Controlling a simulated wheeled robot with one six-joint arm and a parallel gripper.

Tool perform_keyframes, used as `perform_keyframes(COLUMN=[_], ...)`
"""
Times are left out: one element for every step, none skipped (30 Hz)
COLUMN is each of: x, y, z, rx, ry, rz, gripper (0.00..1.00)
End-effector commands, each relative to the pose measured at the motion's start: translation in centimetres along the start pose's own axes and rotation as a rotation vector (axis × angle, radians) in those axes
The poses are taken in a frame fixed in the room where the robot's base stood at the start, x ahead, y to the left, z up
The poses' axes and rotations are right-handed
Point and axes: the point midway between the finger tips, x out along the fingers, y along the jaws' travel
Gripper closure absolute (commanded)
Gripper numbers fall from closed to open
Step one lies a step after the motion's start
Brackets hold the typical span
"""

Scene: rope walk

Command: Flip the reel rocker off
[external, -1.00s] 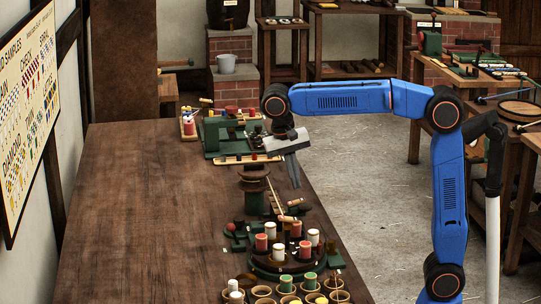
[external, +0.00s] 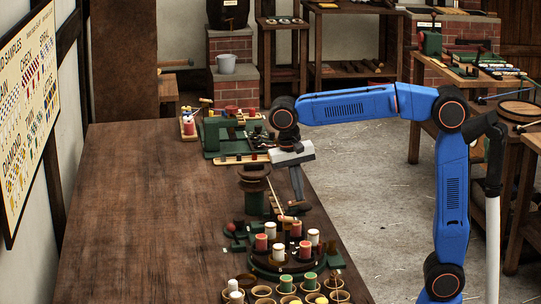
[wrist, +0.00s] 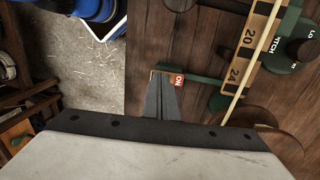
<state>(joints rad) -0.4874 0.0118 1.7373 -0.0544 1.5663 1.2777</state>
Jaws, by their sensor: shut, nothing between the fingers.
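The reel rocker (wrist: 178,80) shows a red face with the white letters ON in the wrist view, at the end of a green bar. My gripper (wrist: 160,80) is shut and empty, its fingertips right at the rocker's left side and covering part of it. I cannot tell whether they touch it. In the external view my gripper (external: 299,200) points down over the right edge of the bench, beside the wooden reel (external: 254,175). The rocker is too small to make out there. The reel's brown discs (wrist: 270,132) also show at lower right in the wrist view.
A numbered pitch scale (wrist: 247,55) and a dark knob (wrist: 300,48) lie right of the rocker. A round stand of bobbins (external: 285,262) is in front, and a green machine (external: 222,135) behind. The left of the bench (external: 150,220) is clear.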

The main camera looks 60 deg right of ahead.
Motion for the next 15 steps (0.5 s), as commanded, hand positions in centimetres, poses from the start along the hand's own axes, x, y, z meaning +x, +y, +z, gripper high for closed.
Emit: perform_keyframes(x=[0.24,0.38,0.53,0.72,0.94,0.94,0.97,1.0,1.05,1.08,1.1,1.14,1.17,1.19,1.21], y=[0.25,0.32,0.45,0.51,0.6,0.35,0.33,0.32,0.31,0.3,0.29,0.26,0.22,0.17,0.08], z=[0.04,0.04,0.04,0.02,0.01,0.0,0.01,0.02,0.03,0.04,0.04,0.05,0.05,0.06,0.07], rx=[0.001,0.001,0.002,0.002,0.002,0.001,0.001,0.0,0.0,0.0,0.0,0.0,0.0,-0.001,-0.001], ry=[-0.001,-0.002,-0.002,-0.002,-0.002,-0.002,-0.003,-0.003,-0.003,-0.004,-0.004,-0.004,-0.004,-0.005,-0.005], rz=[-0.017,-0.032,-0.053,-0.071,-0.088,-0.081,-0.079,-0.078,-0.077,-0.077,-0.076,-0.075,-0.075,-0.074,-0.074], gripper=[1.0,1.0,1.0,1.0,1.0,1.0,1.0,1.0,1.0,1.0,1.0,1.0,1.0,1.0,1.0])
